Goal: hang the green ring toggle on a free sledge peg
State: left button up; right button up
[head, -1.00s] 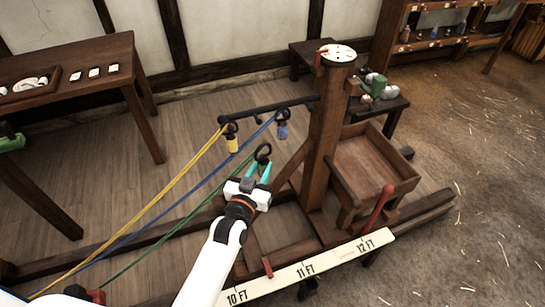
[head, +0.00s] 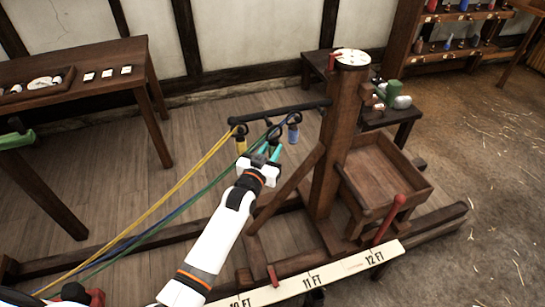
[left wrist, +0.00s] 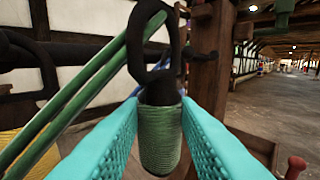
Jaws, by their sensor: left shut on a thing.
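My left gripper (head: 267,154) is shut on the green ring toggle. In the left wrist view its green-wrapped body (left wrist: 160,138) sits upright between the turquoise fingers, with the black ring (left wrist: 136,52) above. A green rope runs from the ring to the left. In the head view the ring is just below the dark peg bar (head: 300,107) of the sledge post (head: 340,140), between the yellow toggle (head: 241,145) and the blue toggle (head: 293,134), which hang from the bar. I cannot tell whether the ring touches a peg. My right gripper is out of view.
Yellow and blue ropes run down left from the bar. A wooden tray (head: 425,190) and red lever (head: 388,218) are right of the post. A marked scale board (head: 345,268) lies in front. A side table (head: 110,55) stands back left.

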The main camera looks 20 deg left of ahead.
pick_arm(q)
jog(key=w+a+f+b, duration=0.1)
jog(key=w+a+b, duration=0.2)
jog(key=w+b, duration=0.1)
jog(key=shift+w+a+b, duration=0.2)
jog(key=shift+w+b, duration=0.15)
jog(key=shift+w, duration=0.2)
jog(key=shift+f, duration=0.15)
dwell(0.7)
jog(key=o, duration=1.1)
jog(key=shift+c, duration=0.2)
jog(key=shift+s, duration=0.15)
